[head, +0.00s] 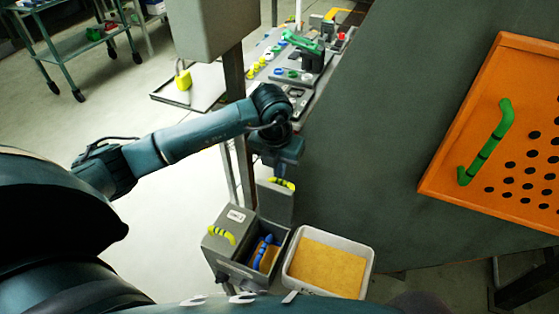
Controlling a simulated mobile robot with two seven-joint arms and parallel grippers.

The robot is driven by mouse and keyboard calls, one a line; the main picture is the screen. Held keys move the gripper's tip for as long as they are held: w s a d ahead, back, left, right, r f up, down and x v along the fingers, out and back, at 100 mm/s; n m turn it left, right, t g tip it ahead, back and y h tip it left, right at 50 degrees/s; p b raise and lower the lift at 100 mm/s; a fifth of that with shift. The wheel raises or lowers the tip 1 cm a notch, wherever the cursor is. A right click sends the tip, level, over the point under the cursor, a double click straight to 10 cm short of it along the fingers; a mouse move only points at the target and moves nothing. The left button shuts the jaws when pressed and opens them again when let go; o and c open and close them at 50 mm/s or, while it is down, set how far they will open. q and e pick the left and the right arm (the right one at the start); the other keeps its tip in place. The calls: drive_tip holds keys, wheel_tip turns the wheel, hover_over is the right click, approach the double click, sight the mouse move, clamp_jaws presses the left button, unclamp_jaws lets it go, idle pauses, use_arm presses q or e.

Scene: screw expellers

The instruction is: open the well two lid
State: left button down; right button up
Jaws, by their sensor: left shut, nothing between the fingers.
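A grey box (228,265) with wells stands low in front of me. A grey lid plate with a yellow handle (221,235) and a small label is on its left; I cannot read the label. A second grey lid panel (277,207) with a yellow handle (284,184) stands up at the back. The well between is open, with a blue-handled piece (264,252) inside. I cannot tell which lid is well two's. My left gripper (281,175) is shut and empty, pointing down at the back yellow handle; its fingertips are mostly hidden. My right gripper is out of view.
A white tray (370,262) with a tan filling sits right of the box. A large grey surface rises to the right, with an orange perforated panel (455,128) and green handle (486,142). A grey post (234,75) and a bench with small parts (290,75) are behind.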

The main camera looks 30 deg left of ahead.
use_arm(q)
drive_tip(key=f, duration=0.4)
drive_tip(key=w+f, duration=0.1)
drive_tip(key=f, duration=0.1)
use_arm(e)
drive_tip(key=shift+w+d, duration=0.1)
